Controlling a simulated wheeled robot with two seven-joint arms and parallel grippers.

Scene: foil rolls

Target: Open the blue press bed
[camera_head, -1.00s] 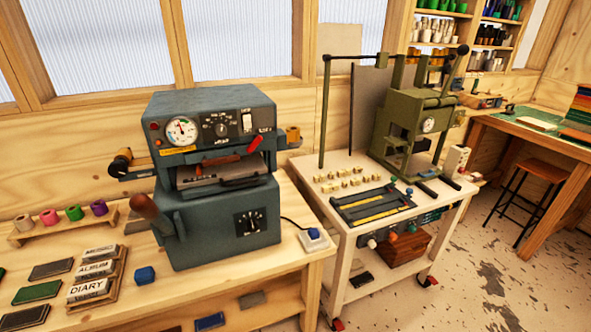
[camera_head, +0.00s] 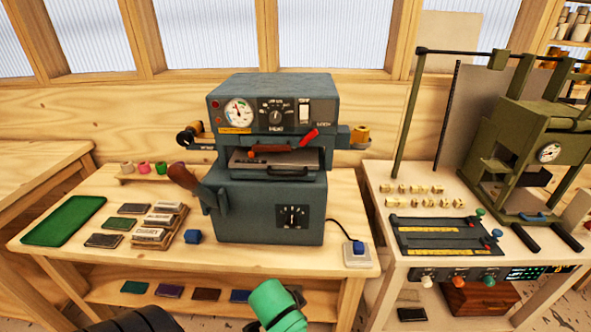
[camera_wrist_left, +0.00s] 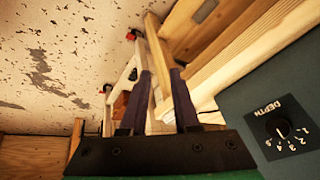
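The blue-grey press (camera_head: 265,205) stands on the wooden bench in the middle of the head view. Its bed (camera_head: 260,163) is a grey plate inside the front opening, with a dark bar along its front edge. A wooden-handled lever (camera_head: 182,178) sticks out at the press's left. My left gripper (camera_wrist_left: 161,72) is open and empty in the left wrist view. The press's lower body with its depth dial (camera_wrist_left: 283,128) is at the right of that view. In the head view only green and black parts of my arm show, low in front of the bench; the fingers are hidden. My right gripper is out of view.
A blue cube (camera_head: 193,237) and type blocks (camera_head: 160,220) lie left of the press. A corded switch box (camera_head: 357,252) sits at its right. The white cart (camera_head: 385,225) with a green press (camera_head: 540,150) stands further right. Bench front (camera_head: 250,262) is mostly clear.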

